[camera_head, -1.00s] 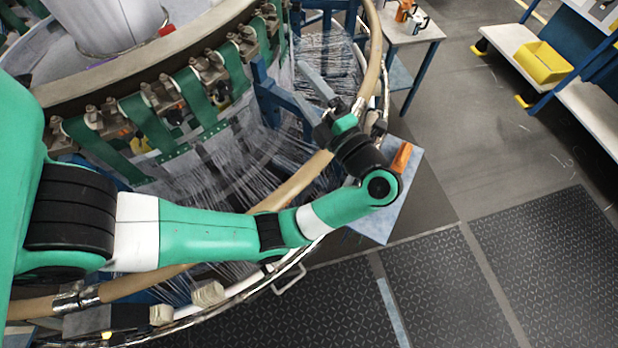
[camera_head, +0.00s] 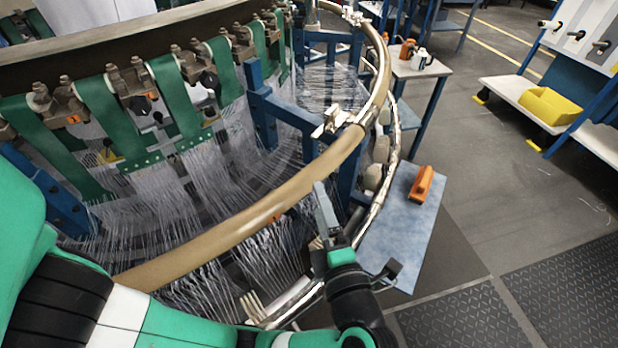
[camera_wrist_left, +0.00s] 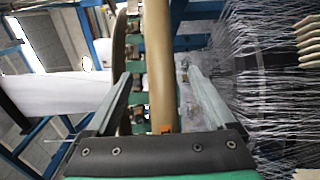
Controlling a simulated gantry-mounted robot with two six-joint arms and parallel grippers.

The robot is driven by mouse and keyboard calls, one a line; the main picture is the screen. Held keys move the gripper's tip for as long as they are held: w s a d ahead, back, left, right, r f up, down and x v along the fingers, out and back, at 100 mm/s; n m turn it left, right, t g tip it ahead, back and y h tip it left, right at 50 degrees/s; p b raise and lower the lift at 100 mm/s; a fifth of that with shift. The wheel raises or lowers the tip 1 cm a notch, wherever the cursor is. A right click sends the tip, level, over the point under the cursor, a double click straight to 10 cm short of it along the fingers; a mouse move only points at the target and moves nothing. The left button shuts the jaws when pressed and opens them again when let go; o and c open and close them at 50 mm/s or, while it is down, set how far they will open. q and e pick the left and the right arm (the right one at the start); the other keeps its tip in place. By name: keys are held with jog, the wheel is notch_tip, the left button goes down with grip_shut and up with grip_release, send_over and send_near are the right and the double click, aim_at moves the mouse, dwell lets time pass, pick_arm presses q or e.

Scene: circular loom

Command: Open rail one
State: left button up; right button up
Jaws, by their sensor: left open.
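The tan curved rail (camera_head: 240,228) sweeps around the loom's outer side. A metal fitting (camera_head: 337,122) sits on it where two lengths appear to meet. My left gripper (camera_head: 322,207) is at the outer side of the rail, close to its front length. In the left wrist view, my open left gripper (camera_wrist_left: 160,75) has its two fingers on either side of the tan rail (camera_wrist_left: 157,38) in the picture. Nothing is clamped. How deep the rail lies between the fingers, and whether they touch it, I cannot tell. My right gripper is not in view.
Green straps (camera_head: 165,95) and fine pale threads (camera_head: 215,165) fill the loom's inside. A blue side table (camera_head: 402,232) with an orange tool (camera_head: 421,184) stands close to the right of my left gripper. Open floor lies farther right, before a shelf with a yellow bin (camera_head: 548,106).

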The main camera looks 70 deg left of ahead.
aim_at(309, 175)
pick_arm(q)
jog(key=a+b, duration=0.1)
jog(key=a, duration=0.4)
jog(key=a+b, duration=0.1)
jog(key=a, duration=0.2)
jog(key=shift+w+a+f+b, duration=0.2)
jog(key=shift+w+a+b, duration=0.05)
jog(key=shift+w+b, duration=0.15)
jog(key=shift+a+r, duration=0.1)
jog(key=shift+a, duration=0.25)
grip_shut()
